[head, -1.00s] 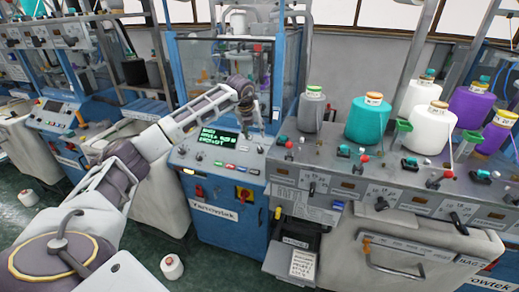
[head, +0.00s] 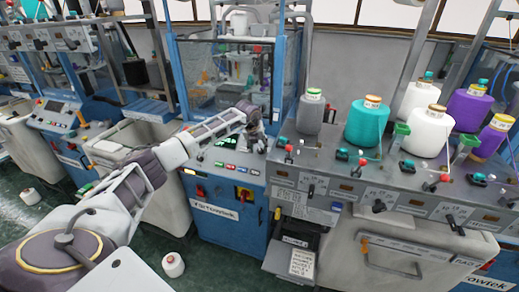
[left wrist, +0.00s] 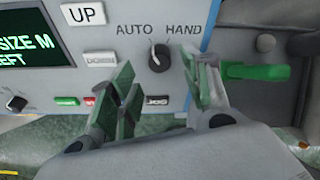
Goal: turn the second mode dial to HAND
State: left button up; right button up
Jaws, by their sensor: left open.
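In the left wrist view a black mode dial (left wrist: 159,58) sits on a grey panel between the printed words AUTO and HAND. A thin pale mark at its top leans toward AUTO, though it is small. My left gripper (left wrist: 160,88) is open, its green-padded fingers on either side below the dial, apart from it as far as I can tell. In the head view the left gripper (head: 257,138) is over the right part of the blue machine's control panel (head: 212,170) and hides the dial. My right gripper is in neither view.
A green display (left wrist: 35,35), an UP key (left wrist: 86,14) and several coloured buttons lie left of the dial. A green lever (left wrist: 255,72) stands to its right. In the head view, yarn cones, including a teal one (head: 366,124), stand on the grey machine at right.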

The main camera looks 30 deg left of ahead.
aim_at(260, 150)
pick_arm(q)
jog(key=shift+x, duration=1.75)
jog(key=shift+c, duration=0.2)
jog(key=c, duration=1)
